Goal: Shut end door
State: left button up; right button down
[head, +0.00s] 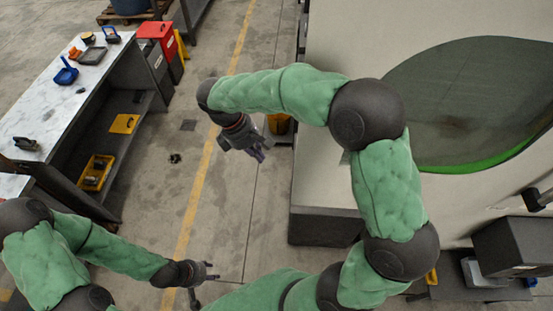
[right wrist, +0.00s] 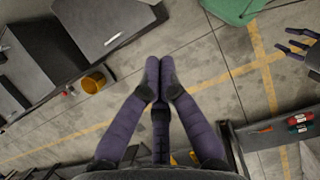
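A large beige machine (head: 330,40) fills the right of the head view, with a big rounded dark opening or window (head: 470,95) edged in green. I cannot tell which part is the end door, or whether it is open. My right gripper (head: 262,152) is left of the machine, apart from it, over the floor. In the right wrist view its purple fingertips (right wrist: 160,66) meet with nothing between them. My left gripper (head: 211,271) is low in the head view, above the floor. Its fingers (right wrist: 296,44) are spread and empty at the right wrist view's upper right.
A workbench (head: 35,110) with blue and grey items and yellow bins stands at the left. A red box (head: 155,30) is behind it. A grey block (head: 320,226) juts from the machine's base.

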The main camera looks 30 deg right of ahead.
jog(key=s+d+f, duration=0.4)
jog(key=d+f, duration=0.2)
jog(key=f, duration=0.3)
jog(key=shift+d, duration=0.25)
